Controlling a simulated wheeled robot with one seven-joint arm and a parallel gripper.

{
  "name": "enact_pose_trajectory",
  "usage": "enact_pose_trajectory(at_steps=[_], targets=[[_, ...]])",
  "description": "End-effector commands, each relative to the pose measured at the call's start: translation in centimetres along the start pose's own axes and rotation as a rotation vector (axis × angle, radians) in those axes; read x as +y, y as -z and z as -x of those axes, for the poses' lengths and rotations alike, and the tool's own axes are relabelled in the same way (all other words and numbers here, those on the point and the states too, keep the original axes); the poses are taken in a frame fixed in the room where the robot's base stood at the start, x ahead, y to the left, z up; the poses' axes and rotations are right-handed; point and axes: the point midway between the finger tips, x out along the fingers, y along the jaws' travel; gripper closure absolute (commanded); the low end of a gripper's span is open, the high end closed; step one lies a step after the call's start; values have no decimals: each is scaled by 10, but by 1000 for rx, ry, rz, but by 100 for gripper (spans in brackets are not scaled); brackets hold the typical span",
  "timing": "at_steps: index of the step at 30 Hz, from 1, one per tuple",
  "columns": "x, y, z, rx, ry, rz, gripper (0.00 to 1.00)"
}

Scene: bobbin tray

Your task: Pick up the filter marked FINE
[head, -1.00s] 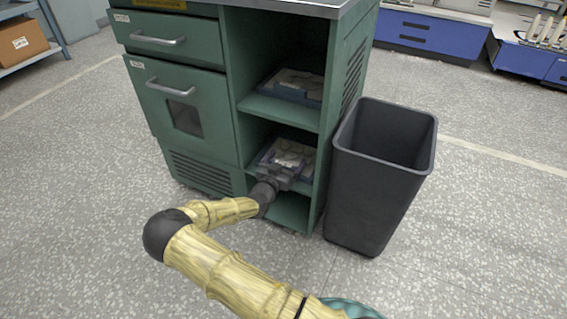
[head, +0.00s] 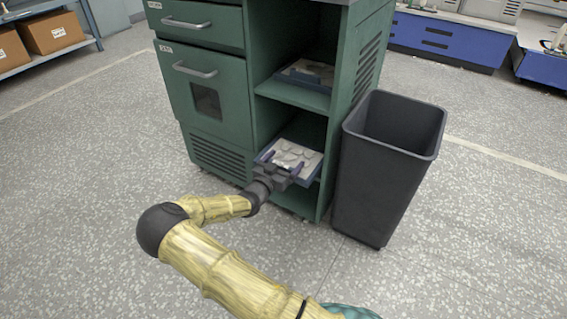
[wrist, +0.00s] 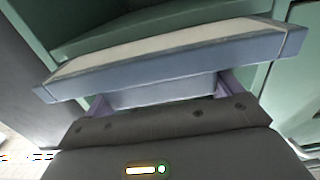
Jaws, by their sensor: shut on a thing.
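A flat blue-framed filter (head: 313,172) with a pale, patterned top is at the lower opening of the green cabinet, partly out past its front. My gripper (head: 279,170) is shut on its near edge. In the wrist view the filter's blue edge (wrist: 180,65) spans the picture, with my gripper's purple fingers (wrist: 165,97) under it. The filter looks roughly level. I cannot read any FINE mark on it. A second, similar filter (head: 306,72) lies on the upper shelf, in shadow, its mark not readable.
The green cabinet (head: 212,145) has drawers and a door with handles on the left. A dark grey bin (head: 385,175) stands close to its right side. The speckled floor in front is clear. Cardboard boxes (head: 52,33) sit on a rack at far left.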

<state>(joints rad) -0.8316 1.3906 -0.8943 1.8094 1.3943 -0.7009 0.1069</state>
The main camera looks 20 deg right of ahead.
Motion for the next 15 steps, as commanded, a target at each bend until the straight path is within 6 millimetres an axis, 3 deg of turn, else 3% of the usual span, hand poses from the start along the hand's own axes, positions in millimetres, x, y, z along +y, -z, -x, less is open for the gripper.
enact_pose_trajectory(at_steps=[10,11,12,15], targets=[[4,-1,-3,-3,-12,0,37],[4,-1,-4,-3,-13,0,7],[5,-1,-4,-3,-13,0,0],[4,-1,-4,-2,-13,0,0]])
